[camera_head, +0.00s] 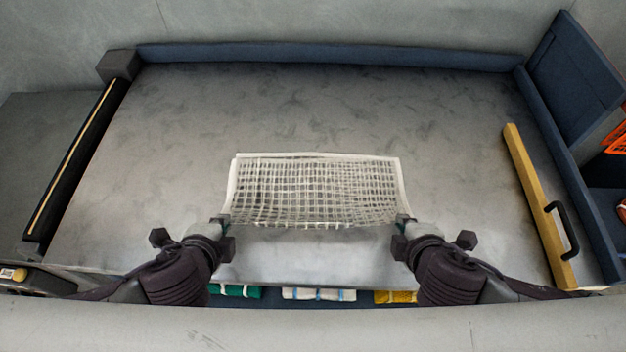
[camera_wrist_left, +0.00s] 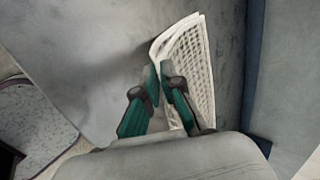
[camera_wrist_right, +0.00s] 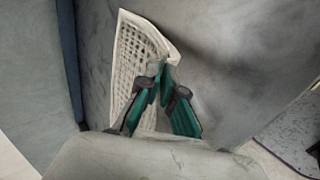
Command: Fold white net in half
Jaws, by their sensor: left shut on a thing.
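The white net (camera_head: 316,188) is a rectangular mesh with a white border, near the front middle of the grey table. Its far border lies toward the table's middle, and its near edge runs between my two grippers. My left gripper (camera_head: 222,219) is shut on the net's near left corner. In the left wrist view, its green fingers close at the edge of the net (camera_wrist_left: 196,68). My right gripper (camera_head: 404,219) is shut at the near right corner, and the net (camera_wrist_right: 132,62) shows between its fingers in the right wrist view. The fingers hide the held corners.
A yellow bar with a black handle (camera_head: 537,205) lies at the table's right side. A blue rail (camera_head: 330,56) runs along the back, and a black rail (camera_head: 75,165) along the left. Folded green (camera_head: 236,291), white (camera_head: 318,294) and yellow (camera_head: 396,297) bundles lie below the front edge. The table behind the net is clear.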

